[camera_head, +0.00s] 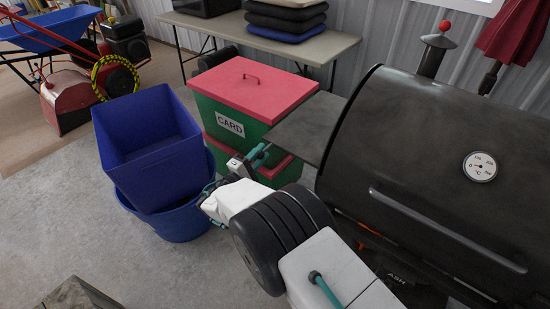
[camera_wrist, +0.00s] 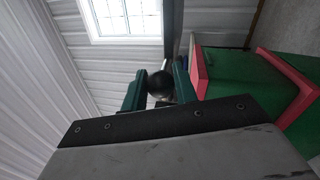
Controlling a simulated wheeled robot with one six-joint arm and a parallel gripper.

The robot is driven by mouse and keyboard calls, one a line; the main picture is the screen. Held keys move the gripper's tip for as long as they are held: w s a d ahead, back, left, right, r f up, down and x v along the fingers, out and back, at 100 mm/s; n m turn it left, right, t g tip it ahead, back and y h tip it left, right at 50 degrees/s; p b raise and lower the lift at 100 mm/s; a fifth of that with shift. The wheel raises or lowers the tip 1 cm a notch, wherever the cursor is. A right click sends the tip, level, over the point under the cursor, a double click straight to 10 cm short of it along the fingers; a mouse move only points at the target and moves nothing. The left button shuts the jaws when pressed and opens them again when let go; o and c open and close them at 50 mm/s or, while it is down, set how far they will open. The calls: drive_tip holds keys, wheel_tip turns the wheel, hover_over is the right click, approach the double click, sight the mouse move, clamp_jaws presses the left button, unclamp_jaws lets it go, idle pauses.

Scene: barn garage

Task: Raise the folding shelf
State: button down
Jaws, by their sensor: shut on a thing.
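The folding shelf (camera_head: 305,125) is a flat dark panel on the left side of the black barbecue (camera_head: 420,150). It sticks out to the left and looks roughly level, though its exact angle is hard to tell. My gripper (camera_head: 258,156) is at the shelf's outer front corner, with its teal fingers close together. In the wrist view, the fingers of my gripper (camera_wrist: 159,88) are on either side of a dark round knob (camera_wrist: 160,84). A dark narrow bar (camera_wrist: 172,30), probably the shelf edge-on, runs up from it. The shelf's hinges are hidden.
Green boxes with red lids (camera_head: 250,88), one marked CARD, stand close behind my gripper. Blue tubs (camera_head: 150,150) stand to the left. A table with cushions (camera_head: 285,42) is at the back. Bare concrete floor (camera_head: 50,220) lies at the left front.

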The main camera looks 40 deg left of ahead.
drive_tip(key=shift+a+r, duration=0.1)
drive_tip(key=shift+r, duration=0.25)
drive_tip(key=c, duration=1.1)
unclamp_jaws()
drive_tip(key=shift+f, duration=0.1)
drive_tip(key=shift+s, duration=0.1)
drive_tip(key=v, duration=0.7)
drive_tip(key=shift+s+f, duration=0.1)
drive_tip(key=shift+s, duration=0.25)
